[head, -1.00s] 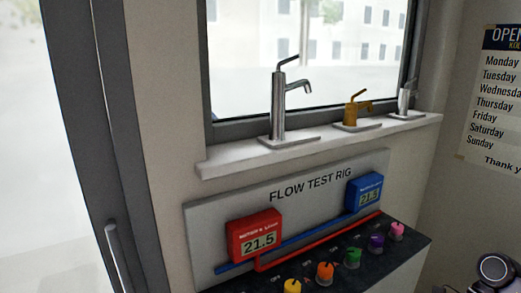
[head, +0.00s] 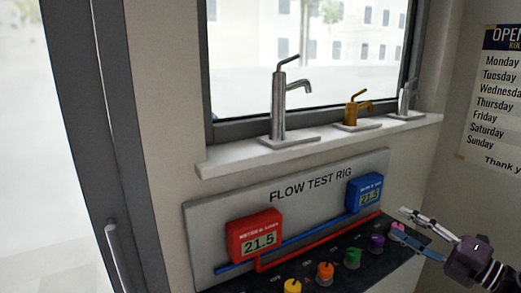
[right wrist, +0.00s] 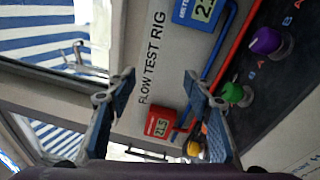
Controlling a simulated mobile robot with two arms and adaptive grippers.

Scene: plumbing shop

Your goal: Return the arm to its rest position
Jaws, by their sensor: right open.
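My right gripper (head: 401,220) is at the lower right of the head view, with its fingers pointing left. It is open, and its fingers show apart with nothing between them in the right wrist view (right wrist: 160,82). My left gripper is not in view.
The rig carries a red meter (head: 255,235), a blue meter (head: 365,191), and yellow (head: 292,286), orange (head: 325,271), green (head: 352,257) and purple (head: 376,242) knobs. A tall chrome tap (head: 278,105) and a brass tap (head: 351,112) stand on the sill above.

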